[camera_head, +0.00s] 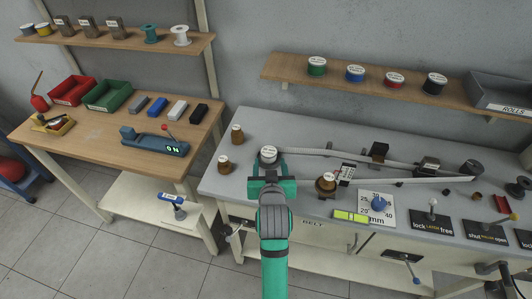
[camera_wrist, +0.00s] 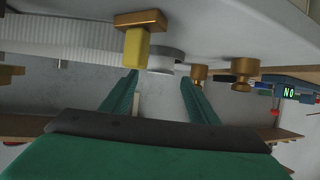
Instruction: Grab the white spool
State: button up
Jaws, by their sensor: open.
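A white spool (camera_head: 181,36) stands on the upper left wooden shelf, at the right end of its row, beside a teal spool (camera_head: 151,34). My gripper (camera_head: 268,172) is far from it, low over the front of the grey bench, just in front of a grey cylinder with a white top (camera_head: 268,153). In the wrist view my gripper (camera_wrist: 159,80) shows two teal fingers spread apart with nothing between them. I cannot make out the white spool in the wrist view.
The shelf (camera_head: 110,40) also bears several labelled blocks. Below it, a wooden table (camera_head: 90,145) holds red and green bins and a blue display device (camera_head: 155,142). The grey bench (camera_head: 245,122) carries a belt and brass-coloured knobs. Several spools stand on the right shelf (camera_head: 285,68).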

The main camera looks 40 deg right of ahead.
aim_at(269, 158)
jog(key=shift+w+d+f, duration=0.3)
jog(key=shift+w+d, duration=0.05)
jog(key=shift+d, duration=0.2)
jog(key=shift+a+x, duration=0.15)
jog(key=shift+x, duration=1.2)
jog(key=shift+a+x, duration=0.1)
jog(key=shift+x, duration=1.3)
jog(key=shift+w, duration=0.15)
